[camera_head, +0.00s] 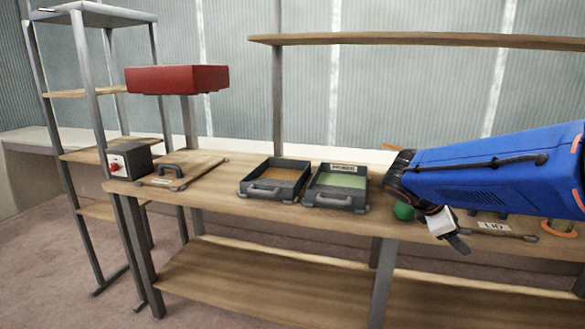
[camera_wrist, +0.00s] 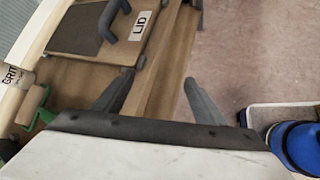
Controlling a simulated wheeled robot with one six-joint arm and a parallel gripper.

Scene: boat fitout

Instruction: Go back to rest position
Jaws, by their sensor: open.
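My gripper (camera_head: 455,240) hangs from the end of my blue arm at the right of the head view, in front of the wooden workbench (camera_head: 225,200). In the wrist view my gripper (camera_wrist: 158,78) has its two dark fingers spread apart with nothing between them. Below and beyond them are the bench's edge and the floor. A board with a dark handle and a LID label (camera_wrist: 141,25) lies on the bench near the top of the wrist view, apart from the fingers. My arm hides part of the bench's right side in the head view.
Two dark trays, one brown inside (camera_head: 272,180) and one green inside (camera_head: 338,187), stand mid-bench. A handled board (camera_head: 170,172) and a red-button box (camera_head: 130,160) are at the left. A red box (camera_head: 177,79) sits above. A green round thing (camera_head: 403,211) is beside my arm.

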